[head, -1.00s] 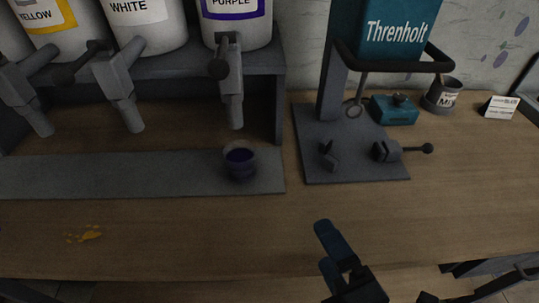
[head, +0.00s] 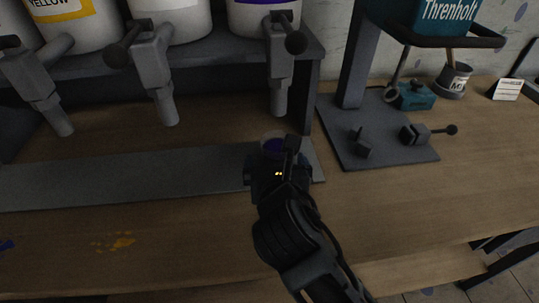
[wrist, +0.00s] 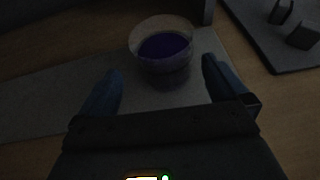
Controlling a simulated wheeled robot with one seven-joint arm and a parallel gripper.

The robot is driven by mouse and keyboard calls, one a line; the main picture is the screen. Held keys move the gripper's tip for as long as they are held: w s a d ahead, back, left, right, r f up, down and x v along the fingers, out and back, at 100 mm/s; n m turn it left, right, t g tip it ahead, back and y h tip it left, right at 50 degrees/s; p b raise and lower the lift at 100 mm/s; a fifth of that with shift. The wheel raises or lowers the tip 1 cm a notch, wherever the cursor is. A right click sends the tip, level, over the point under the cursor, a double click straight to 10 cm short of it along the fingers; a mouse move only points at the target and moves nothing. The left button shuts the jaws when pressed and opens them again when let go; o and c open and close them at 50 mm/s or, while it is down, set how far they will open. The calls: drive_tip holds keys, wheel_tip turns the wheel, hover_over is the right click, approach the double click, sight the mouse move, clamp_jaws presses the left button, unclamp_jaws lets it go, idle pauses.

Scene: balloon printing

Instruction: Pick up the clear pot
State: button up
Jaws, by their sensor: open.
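The clear pot (wrist: 161,43) holds purple paint and stands upright on the grey strip below the purple container's tap. In the head view only its upper part (head: 272,146) shows, as my gripper hides the rest. My gripper (wrist: 164,88) is open, with its two blue fingers pointing toward the pot. In the wrist view the pot is ahead of the fingertips, roughly midway between them. I see no contact between fingers and pot. The gripper in the head view (head: 280,165) is just in front of the pot.
Taps hang from the yellow (head: 64,20), white and purple (head: 262,18) containers on the shelf above. A grey press stand (head: 380,150) with clamp parts is to the right. A grey cup (head: 453,80) and small sign stand behind. Yellow paint (head: 122,241) spots the front of the table.

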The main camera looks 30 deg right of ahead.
sight(276, 147)
drive_tip(key=x, duration=0.6)
drive_tip(key=shift+s+d, duration=0.15)
drive_tip(key=shift+d, duration=0.2)
drive_tip(key=c, duration=1.2)
drive_tip(key=shift+c, duration=0.2)
drive_tip(key=shift+r, duration=0.1)
